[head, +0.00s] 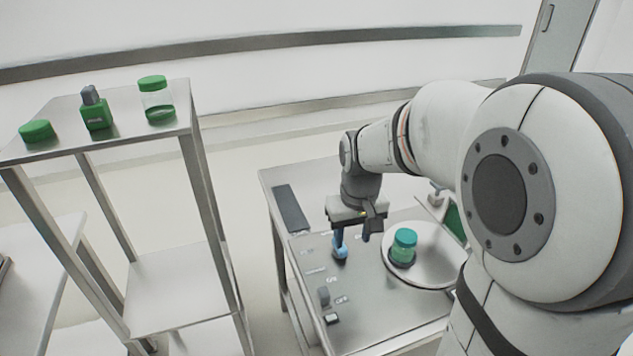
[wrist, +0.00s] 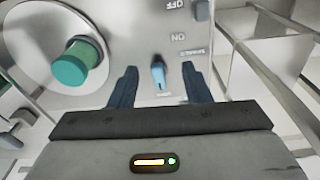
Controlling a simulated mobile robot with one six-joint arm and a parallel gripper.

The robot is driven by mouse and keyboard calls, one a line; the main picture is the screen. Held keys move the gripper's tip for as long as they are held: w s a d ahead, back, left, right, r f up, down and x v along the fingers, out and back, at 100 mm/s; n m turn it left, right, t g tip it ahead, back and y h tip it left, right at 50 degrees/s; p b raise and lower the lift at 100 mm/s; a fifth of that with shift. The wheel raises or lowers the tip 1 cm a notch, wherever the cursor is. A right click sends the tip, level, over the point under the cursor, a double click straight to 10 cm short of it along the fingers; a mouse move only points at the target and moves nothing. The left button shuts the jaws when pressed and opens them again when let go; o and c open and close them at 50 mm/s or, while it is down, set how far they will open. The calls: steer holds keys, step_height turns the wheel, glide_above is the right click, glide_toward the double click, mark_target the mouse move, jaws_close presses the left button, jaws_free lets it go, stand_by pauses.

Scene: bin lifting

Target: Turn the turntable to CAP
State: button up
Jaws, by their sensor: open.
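The turntable (head: 430,276) is a round pale plate on the bench panel. It carries a jar with a teal lid (head: 404,238), which also shows in the wrist view (wrist: 70,68). A small blue knob (wrist: 159,77) stands on the panel beside the plate, with small labels around it. It also shows in the head view (head: 340,252). My gripper (head: 353,239) points down over the panel, open. In the wrist view its fingers (wrist: 160,70) stand on either side of the knob, apart from it. The label near the knob is too small to read surely.
A grey knob (head: 323,296) by OFF lettering and a small dark switch (head: 332,318) sit nearer on the panel. A dark flat strip (head: 291,208) lies at its far left. A tall shelf at left holds a green bottle (head: 96,112), a jar (head: 157,100) and a lid (head: 37,131).

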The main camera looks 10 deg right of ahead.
steer(key=shift+n+g, duration=0.4)
steer(key=shift+g, duration=0.1)
steer(key=w+f, duration=0.1)
steer(key=w, duration=0.2)
steer(key=w+f+p, duration=0.1)
steer(key=w, duration=0.2)
steer(key=w+f+p, duration=0.1)
steer(key=w+f, duration=0.1)
steer(key=w, duration=0.1)
steer(key=shift+w+f, duration=0.1)
steer(key=shift+w, duration=0.05)
steer(key=shift+w+f, duration=0.1)
steer(key=shift+f, duration=0.2)
step_height(320, 180, down, 8)
steer(key=shift+r+p, duration=0.25)
steer(key=shift+p, duration=0.15)
steer(key=shift+c, duration=0.4)
jaws_close()
